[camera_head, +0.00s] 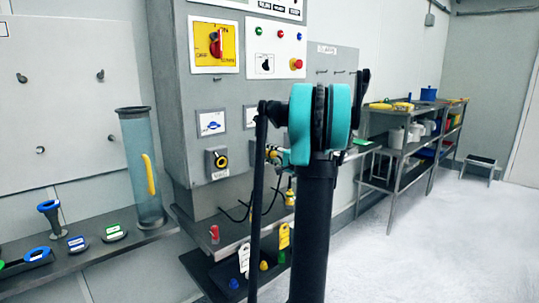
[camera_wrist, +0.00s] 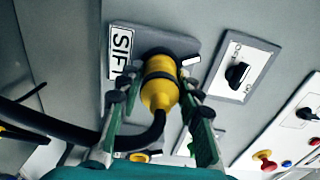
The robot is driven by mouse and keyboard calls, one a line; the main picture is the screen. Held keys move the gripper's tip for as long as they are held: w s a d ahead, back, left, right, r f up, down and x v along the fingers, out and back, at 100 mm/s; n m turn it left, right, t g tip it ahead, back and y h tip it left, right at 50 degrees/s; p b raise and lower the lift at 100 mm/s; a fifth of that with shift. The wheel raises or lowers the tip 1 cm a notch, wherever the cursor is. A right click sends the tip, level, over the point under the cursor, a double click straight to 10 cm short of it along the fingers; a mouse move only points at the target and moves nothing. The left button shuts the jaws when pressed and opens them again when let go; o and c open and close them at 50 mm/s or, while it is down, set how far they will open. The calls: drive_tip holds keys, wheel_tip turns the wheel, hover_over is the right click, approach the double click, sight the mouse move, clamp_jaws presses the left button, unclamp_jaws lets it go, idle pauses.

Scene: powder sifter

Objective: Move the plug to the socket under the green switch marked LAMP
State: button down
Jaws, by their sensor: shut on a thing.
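In the wrist view my gripper (camera_wrist: 158,92) has its green fingers closed around the yellow plug (camera_wrist: 160,82), with a black cable (camera_wrist: 65,128) curving off to the left. The plug's front end is against or in a grey socket plate (camera_wrist: 182,44) with a label starting "SIF"; how deep it sits I cannot tell. In the head view my gripper (camera_head: 276,157) is at the cabinet front, largely hidden by my arm. A socket with a yellow ring (camera_head: 220,161) shows to its left, below a blue switch (camera_head: 211,122).
A black rotary switch (camera_wrist: 238,75) and a yellow-and-red knob (camera_wrist: 264,159) are right of the plug. The cabinet shelf (camera_head: 205,255) below holds tags and small coloured items. A clear tube (camera_head: 140,185) stands left. The floor at right is open.

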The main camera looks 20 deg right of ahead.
sight(277, 156)
drive_tip(key=shift+v, duration=3)
